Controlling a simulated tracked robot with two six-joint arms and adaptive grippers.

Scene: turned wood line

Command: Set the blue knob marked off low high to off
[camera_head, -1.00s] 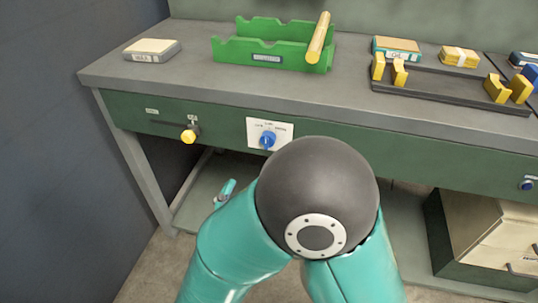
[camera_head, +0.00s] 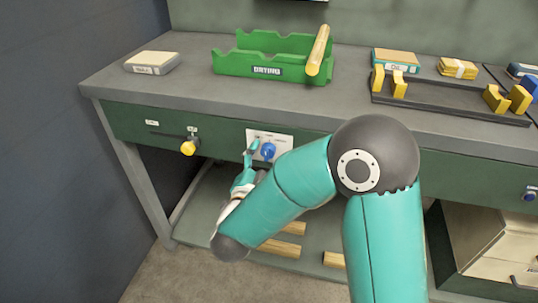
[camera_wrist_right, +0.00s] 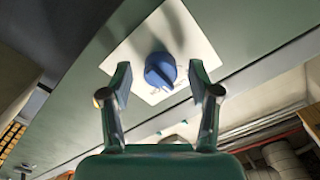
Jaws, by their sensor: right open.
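The blue knob (camera_head: 268,151) sits on a white plate (camera_head: 285,138) on the green front of the workbench. The plate's markings are too small to read here, and I cannot tell which mark the knob points at. My right gripper (camera_head: 249,163) is just left of and below the knob in the head view, partly hidden by its own arm. In the right wrist view its two fingers (camera_wrist_right: 160,82) are open, one on each side of the blue knob (camera_wrist_right: 160,70), with gaps between. The white plate (camera_wrist_right: 188,37) fills the space behind. My left gripper is not in view.
A yellow knob (camera_head: 188,147) sticks out left of the plate. A green rack (camera_head: 255,65) and a dark tray (camera_head: 440,93) stand on the bench. Wood pieces (camera_head: 280,247) lie on the lower shelf.

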